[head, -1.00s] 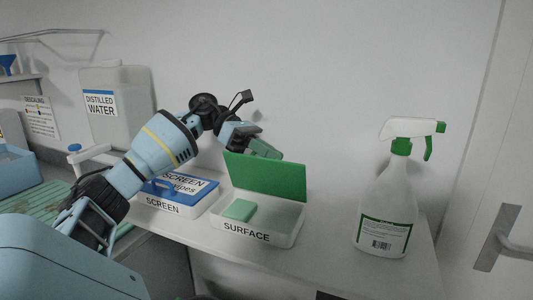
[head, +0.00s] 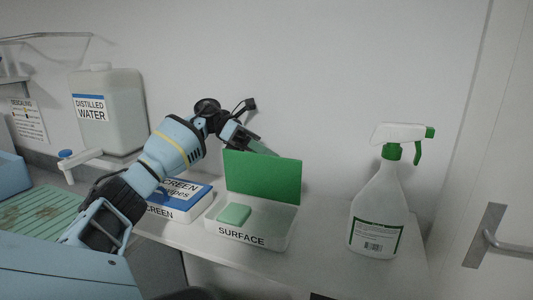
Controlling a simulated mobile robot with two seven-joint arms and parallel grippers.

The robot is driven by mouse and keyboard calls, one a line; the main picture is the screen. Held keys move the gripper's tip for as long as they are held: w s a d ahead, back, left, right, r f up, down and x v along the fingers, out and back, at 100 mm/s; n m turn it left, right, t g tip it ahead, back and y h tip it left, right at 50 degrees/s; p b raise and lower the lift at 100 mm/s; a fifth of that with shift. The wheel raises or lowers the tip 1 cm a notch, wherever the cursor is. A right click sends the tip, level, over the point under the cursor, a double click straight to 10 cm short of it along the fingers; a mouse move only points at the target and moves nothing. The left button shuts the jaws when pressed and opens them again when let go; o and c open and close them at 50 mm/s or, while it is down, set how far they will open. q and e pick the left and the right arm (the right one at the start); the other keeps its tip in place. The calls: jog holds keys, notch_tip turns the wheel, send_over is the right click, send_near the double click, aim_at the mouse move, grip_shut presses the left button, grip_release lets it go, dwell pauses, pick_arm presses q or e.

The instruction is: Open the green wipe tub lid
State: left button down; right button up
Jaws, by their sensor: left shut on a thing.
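The green wipe tub, a white box (head: 241,237) labelled SURFACE, stands on the counter. Its green lid (head: 263,178) is up, standing roughly upright along the back edge. A light green block (head: 234,214) lies inside, toward the left. My left gripper (head: 249,143) reaches over from the left to the top of the lid, at its left part. It is shut on the lid; its fingertips are partly hidden behind the lid. My right gripper is not in view.
A blue-lidded tub (head: 184,192) labelled SCREEN stands just left, partly behind my arm. A spray bottle (head: 379,210) stands to the right, with bare counter between. A distilled water canister (head: 110,123) is at the back left. The wall is close behind.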

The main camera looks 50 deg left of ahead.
pick_arm(q)
jog(key=c, duration=1.8)
grip_release()
jog(key=shift+r, duration=0.15)
